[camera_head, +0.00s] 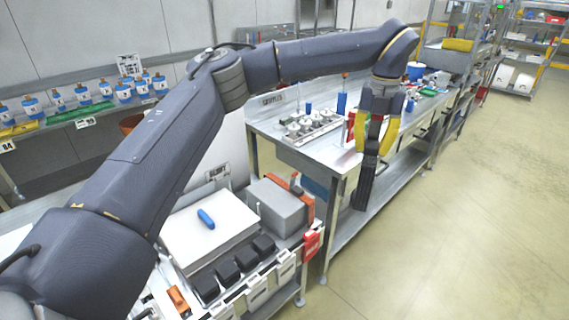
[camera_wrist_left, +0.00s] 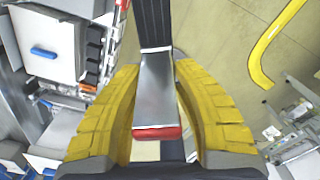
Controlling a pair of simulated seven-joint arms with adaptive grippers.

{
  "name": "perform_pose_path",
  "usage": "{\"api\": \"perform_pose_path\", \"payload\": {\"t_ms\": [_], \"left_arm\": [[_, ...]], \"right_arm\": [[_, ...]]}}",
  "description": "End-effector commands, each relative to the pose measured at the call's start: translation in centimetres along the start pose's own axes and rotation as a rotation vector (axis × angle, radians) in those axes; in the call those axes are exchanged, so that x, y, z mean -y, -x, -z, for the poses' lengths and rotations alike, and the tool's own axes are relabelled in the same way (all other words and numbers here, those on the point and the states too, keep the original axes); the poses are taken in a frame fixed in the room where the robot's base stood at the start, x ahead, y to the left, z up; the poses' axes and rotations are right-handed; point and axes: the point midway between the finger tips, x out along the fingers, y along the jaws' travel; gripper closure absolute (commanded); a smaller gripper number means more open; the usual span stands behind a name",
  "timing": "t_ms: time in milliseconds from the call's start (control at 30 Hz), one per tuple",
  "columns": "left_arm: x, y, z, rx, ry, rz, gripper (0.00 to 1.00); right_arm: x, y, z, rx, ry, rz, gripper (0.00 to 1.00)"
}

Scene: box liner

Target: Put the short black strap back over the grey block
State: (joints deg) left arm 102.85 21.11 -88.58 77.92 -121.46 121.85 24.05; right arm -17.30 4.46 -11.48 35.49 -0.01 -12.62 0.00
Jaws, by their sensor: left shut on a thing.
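The short black strap (camera_head: 364,186) hangs down from my left gripper (camera_head: 373,152), out in the air in front of the workbench. In the left wrist view the strap (camera_wrist_left: 153,24) runs to a flat metal piece with a red end (camera_wrist_left: 157,133), between the yellow fingers of the left gripper (camera_wrist_left: 158,75). The left gripper is shut on the strap. The grey block (camera_head: 277,207) sits on the near bench, left of and below the gripper, well apart from the strap. No strap shows over its top. My right gripper is not in view.
A white lidded box with a blue handle (camera_head: 206,219) is left of the block. Several black blocks (camera_head: 228,272) line the front, and a red tag (camera_head: 311,246) hangs at the corner. Behind stands a metal workbench (camera_head: 331,160). Open floor (camera_head: 470,220) lies to the right.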

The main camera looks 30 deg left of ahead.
Motion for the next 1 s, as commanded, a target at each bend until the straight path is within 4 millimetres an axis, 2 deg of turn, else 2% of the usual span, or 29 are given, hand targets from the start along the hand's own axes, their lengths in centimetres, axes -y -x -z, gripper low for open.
{"api": "perform_pose_path", "payload": {"t_ms": [33,100,300,500,600,800,1000], "left_arm": [[-2.3,-1.4,-1.3,-0.005,0.093,0.001,0.98],[-4.9,-3.2,-2.8,-0.005,0.214,0.0,0.98],[-13.0,-8.1,-5.8,-0.004,0.544,-0.002,0.98],[-20.3,-12.4,-7.3,-0.002,0.82,-0.002,0.98],[-23.3,-14.0,-7.5,-0.001,0.925,-0.002,0.98],[-27.2,-16.1,-7.6,0.001,1.058,-0.002,0.98],[-28.6,-17.0,-7.6,0.001,1.107,-0.001,0.98]], "right_arm": [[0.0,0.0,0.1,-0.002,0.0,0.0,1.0],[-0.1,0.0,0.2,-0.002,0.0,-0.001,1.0],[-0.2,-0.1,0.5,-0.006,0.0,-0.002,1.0],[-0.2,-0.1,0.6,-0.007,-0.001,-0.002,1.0],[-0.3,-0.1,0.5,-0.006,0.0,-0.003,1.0],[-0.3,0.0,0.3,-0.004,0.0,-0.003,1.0],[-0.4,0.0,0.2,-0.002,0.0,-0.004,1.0]]}}
